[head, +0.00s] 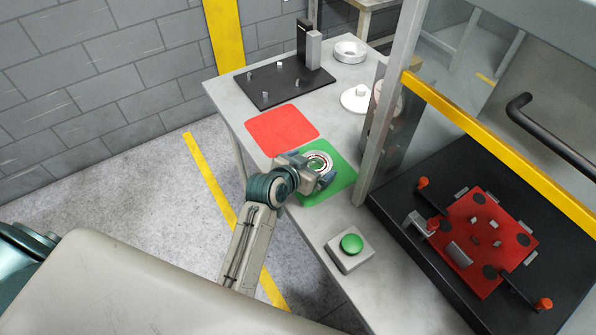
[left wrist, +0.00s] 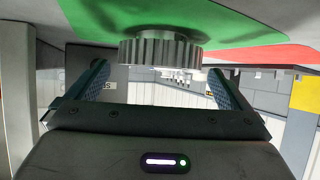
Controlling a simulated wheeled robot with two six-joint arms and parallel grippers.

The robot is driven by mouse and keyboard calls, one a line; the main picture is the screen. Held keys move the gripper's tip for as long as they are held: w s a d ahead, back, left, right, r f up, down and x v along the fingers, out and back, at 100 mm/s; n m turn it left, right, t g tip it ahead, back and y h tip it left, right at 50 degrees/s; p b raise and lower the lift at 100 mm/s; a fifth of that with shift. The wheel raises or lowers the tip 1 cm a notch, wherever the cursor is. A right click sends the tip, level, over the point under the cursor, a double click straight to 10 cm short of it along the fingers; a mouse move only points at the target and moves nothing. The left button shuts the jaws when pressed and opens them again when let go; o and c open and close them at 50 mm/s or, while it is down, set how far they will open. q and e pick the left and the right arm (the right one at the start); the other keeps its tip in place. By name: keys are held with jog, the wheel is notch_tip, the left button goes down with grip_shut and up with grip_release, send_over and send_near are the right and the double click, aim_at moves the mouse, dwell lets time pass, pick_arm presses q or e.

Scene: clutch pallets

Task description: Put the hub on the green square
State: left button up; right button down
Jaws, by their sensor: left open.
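The hub (head: 319,160) is a round metal ring-shaped part with a toothed rim, on the green square (head: 343,187) on the grey table. In the left wrist view the picture is upside down, and the hub (left wrist: 160,50) appears against the green square (left wrist: 95,18) with no clear gap. My left gripper (head: 314,170) is open at the hub, partly covering it and the square. In the left wrist view the open fingers (left wrist: 158,82) stand apart, one to each side of the hub, not visibly touching it. My right gripper is not in view.
A red square (head: 282,130) lies beside the green one. Behind are a black plate with pegs (head: 270,88), a white disc (head: 356,98) and a metal ring (head: 350,50). A green button box (head: 350,250) is nearer. A post (head: 385,130) and red fixture (head: 480,265) stand right.

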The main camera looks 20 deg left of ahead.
pick_arm(q)
jog(key=b+v, duration=0.1)
jog(key=v, duration=0.9)
jog(key=shift+s, duration=0.25)
jog(key=shift+a+r, duration=0.1)
jog(key=shift+r, duration=0.05)
jog(key=s+a+f+n+g+y, duration=0.15)
jog(key=s+a+f+g, duration=0.3)
jog(key=s, duration=0.65)
jog(key=s+a+f+n+g+y, duration=0.1)
jog(key=s+a+f+g+y, duration=0.35)
jog(key=s, duration=0.55)
notch_tip(320, 180, down, 30)
jog(key=a+h, duration=0.2)
jog(key=a, duration=0.1)
jog(key=s+a+f+g, duration=0.1)
jog(key=s+f, duration=1.7)
jog(key=f, duration=0.2)
jog(key=shift+f+g, duration=0.3)
